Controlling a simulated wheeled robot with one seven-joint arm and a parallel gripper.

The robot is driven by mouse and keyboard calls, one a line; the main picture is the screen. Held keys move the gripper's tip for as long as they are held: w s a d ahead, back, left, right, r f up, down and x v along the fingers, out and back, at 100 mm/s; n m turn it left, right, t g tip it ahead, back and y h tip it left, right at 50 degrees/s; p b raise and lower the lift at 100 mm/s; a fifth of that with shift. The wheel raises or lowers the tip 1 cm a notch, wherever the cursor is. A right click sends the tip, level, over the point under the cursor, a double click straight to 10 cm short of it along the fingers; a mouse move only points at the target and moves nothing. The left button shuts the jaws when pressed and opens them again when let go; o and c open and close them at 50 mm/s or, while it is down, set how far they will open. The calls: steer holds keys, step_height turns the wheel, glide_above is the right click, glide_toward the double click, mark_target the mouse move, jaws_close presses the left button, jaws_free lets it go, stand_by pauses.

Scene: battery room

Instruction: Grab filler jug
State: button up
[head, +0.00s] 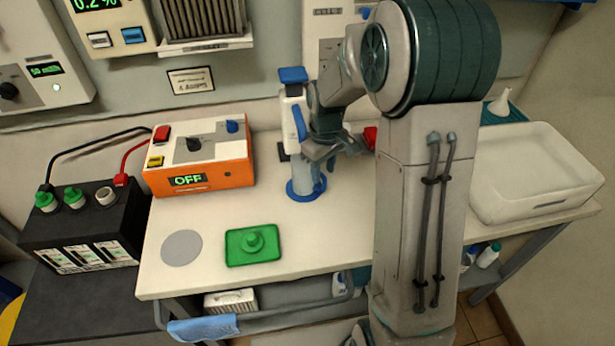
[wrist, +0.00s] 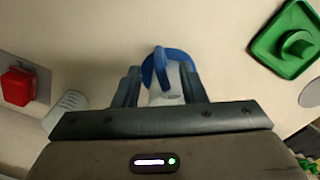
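The filler jug (head: 301,191) stands on the white bench, a pale body with a blue ring at its base. In the wrist view the jug (wrist: 170,92) shows a white body, blue round part and blue handle. My gripper (head: 320,160) is down at the jug in the head view and hides part of it. In the wrist view the fingers of my gripper (wrist: 161,72) are spread, one on each side of the jug. I cannot tell whether they touch it. A white part with a blue lever (head: 294,112) shows above; whether it belongs to the jug is unclear.
An orange charger box (head: 205,160) reading OFF stands left of the jug. A green tray (head: 252,246) and a grey disc (head: 181,247) lie in front. A black battery (head: 85,225) is at left, a white basin (head: 535,175) at right. A red object (wrist: 18,86) lies behind my gripper.

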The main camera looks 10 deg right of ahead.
steer(key=shift+s+d+f+p, duration=0.1)
steer(key=shift+f+p, duration=0.25)
steer(key=shift+f, duration=1.15)
steer(key=shift+s+f+p, duration=0.1)
steer(key=shift+f+p, duration=0.2)
steer(key=shift+f, duration=1.15)
jaws_close()
